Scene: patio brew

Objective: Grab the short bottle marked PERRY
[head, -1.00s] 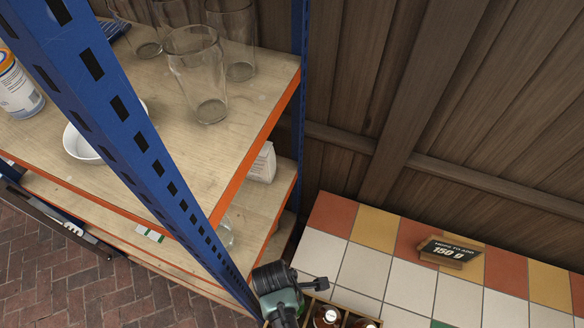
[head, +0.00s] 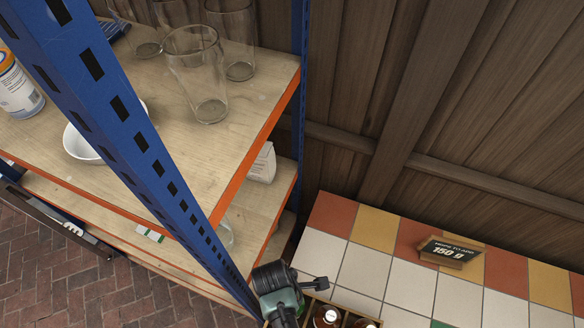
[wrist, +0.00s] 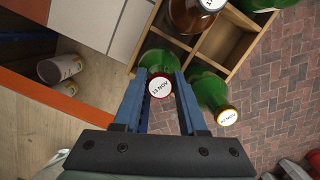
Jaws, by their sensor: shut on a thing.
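In the wrist view, my gripper (wrist: 160,80) is shut on a green bottle (wrist: 158,52) near its top. Its round white cap (wrist: 160,88) bears a date that seems to read 13 NOV, and faces the camera. The bottle stands at the corner of a wooden crate (wrist: 200,55) with dividers. No PERRY marking shows; the side of the bottle is mostly hidden, so its kind and height cannot be read. A second green bottle (wrist: 207,88) with a yellow-rimmed cap is just right of my right finger.
A brown bottle (wrist: 192,15) stands in the crate. Brown bottles (head: 326,316) also show at the head view's bottom edge. A shelf unit with a blue post (head: 125,110) and glasses (head: 198,75) stands left. The tiled counter (head: 400,290) with a 150 g sign (head: 450,252) is mostly clear.

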